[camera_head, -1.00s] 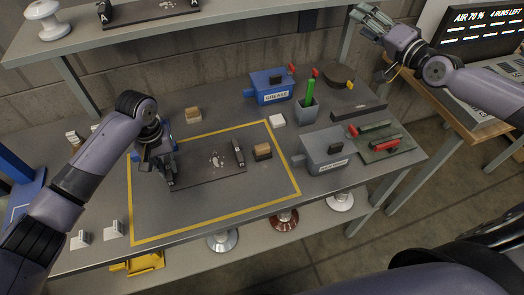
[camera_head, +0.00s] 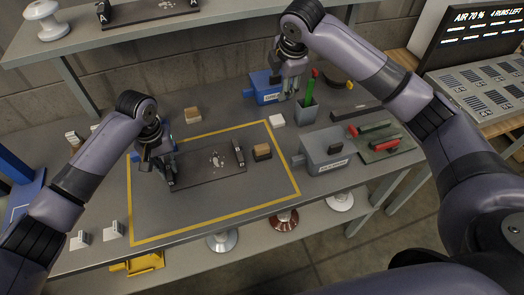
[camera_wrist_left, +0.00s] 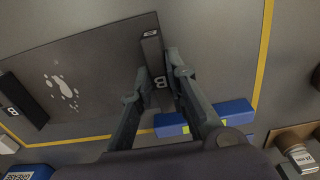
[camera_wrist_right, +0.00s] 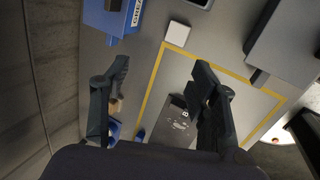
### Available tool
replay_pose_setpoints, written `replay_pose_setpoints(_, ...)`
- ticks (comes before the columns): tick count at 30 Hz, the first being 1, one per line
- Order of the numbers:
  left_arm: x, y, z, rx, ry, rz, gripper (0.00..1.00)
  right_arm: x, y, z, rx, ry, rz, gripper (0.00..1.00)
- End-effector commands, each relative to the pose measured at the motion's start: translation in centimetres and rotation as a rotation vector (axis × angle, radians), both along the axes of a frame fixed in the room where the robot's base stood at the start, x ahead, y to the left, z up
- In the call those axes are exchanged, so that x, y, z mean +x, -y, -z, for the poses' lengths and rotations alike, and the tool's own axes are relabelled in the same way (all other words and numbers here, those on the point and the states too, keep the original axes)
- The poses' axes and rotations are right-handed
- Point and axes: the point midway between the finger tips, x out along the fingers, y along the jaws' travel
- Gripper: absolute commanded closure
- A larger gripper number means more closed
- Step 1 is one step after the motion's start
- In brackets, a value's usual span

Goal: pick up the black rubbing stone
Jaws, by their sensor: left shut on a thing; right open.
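A small block with a dark top and tan lower part (camera_head: 262,153) lies inside the yellow outline, right of the dark plate; it may be the black rubbing stone, but I cannot tell surely. My left gripper (camera_head: 167,176) is shut on the handle marked B (camera_wrist_left: 154,60) at the left end of the dark plate (camera_head: 205,168). The plate lies flat on the table with pale marks on it. A second upright handle (camera_head: 238,152) stands at its right end.
A tan block (camera_head: 193,115) and a white block (camera_head: 277,120) lie near the outline's back edge. A grey box (camera_head: 325,152), a grey cup (camera_head: 306,112) and a green tray with red tools (camera_head: 385,150) occupy the right side. The outlined area's front is clear.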

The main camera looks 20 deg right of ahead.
Motion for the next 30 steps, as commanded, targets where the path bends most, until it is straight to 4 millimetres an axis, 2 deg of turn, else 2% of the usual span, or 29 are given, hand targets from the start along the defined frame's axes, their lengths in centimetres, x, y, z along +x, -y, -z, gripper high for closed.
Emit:
replay_pose_setpoints(2,0.1,0.0,0.0,0.0,0.001,-0.001,1.0,-1.8,-3.1,1.3,-0.042,-0.122,-0.04,0.45)
replay_pose_setpoints(3,0.1,0.0,0.0,0.0,0.001,-0.001,1.0,-3.2,-4.4,2.7,-0.029,-0.2,-0.026,0.45)
replay_pose_setpoints(6,0.1,0.0,-0.1,0.0,0.001,-0.001,1.0,-5.3,-6.3,4.5,0.011,-0.31,0.022,0.45)
replay_pose_setpoints(9,0.1,0.0,-0.1,0.0,0.001,-0.001,1.0,-6.5,-7.3,5.6,0.031,-0.369,0.05,0.45)
replay_pose_setpoints(18,0.0,0.0,-0.1,-0.001,0.001,0.0,1.0,-7.0,-7.6,10.6,0.039,-0.393,0.066,0.45)
replay_pose_setpoints(26,0.0,0.0,-0.1,-0.001,0.001,0.0,1.0,-6.9,-7.7,12.9,0.04,-0.39,0.065,0.45)
replay_pose_setpoints(30,0.0,0.0,-0.1,-0.001,0.001,0.0,1.0,-6.9,-7.7,14.8,0.039,-0.392,0.066,0.45)
